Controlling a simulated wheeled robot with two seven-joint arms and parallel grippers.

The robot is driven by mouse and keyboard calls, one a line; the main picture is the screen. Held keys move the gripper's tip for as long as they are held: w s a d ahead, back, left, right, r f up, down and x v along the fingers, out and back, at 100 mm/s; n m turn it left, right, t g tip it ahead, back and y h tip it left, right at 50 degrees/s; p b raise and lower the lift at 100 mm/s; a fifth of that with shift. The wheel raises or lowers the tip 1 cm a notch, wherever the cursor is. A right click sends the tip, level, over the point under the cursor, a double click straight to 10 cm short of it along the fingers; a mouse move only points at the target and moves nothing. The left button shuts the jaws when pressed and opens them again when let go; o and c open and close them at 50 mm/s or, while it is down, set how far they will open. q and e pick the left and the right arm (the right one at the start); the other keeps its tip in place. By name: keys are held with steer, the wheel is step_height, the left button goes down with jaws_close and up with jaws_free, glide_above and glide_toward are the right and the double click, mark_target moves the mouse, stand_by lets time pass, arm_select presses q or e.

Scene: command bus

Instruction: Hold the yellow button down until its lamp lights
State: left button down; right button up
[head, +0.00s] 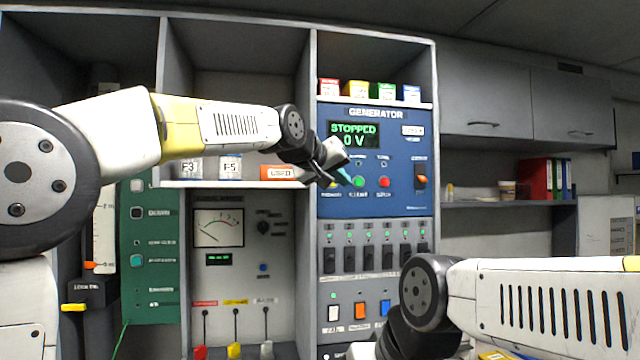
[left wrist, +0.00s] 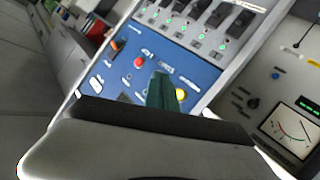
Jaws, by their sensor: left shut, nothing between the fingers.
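The generator's blue panel (head: 400,150) has a display (head: 353,135) reading STOPPED, 0 V. My left gripper (head: 342,177) is shut and empty, with its fingertips in front of the lower left of this panel. In the left wrist view the yellow button (left wrist: 181,94) shows beside my greenish fingertips (left wrist: 163,92). I cannot tell whether they touch a button. No lit lamp for the yellow button can be made out. My right arm's dark wrist end (head: 405,338) is low in front, its fingers not visible.
A green button (head: 358,181) and a red button (head: 384,182) are on the same row. An orange switch (head: 420,182) is to their right. Below is a row of black breakers (head: 367,259). A shelf with cans and an orange box (head: 282,172) juts out at left.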

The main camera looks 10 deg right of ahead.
arm_select(q)
steer(key=w, duration=0.8)
steer(key=shift+w+a, duration=0.1)
steer(key=shift+w, duration=0.05)
stand_by(1.9)
steer(key=shift+w, duration=0.3)
steer(key=shift+w, duration=0.4)
stand_by(4.5)
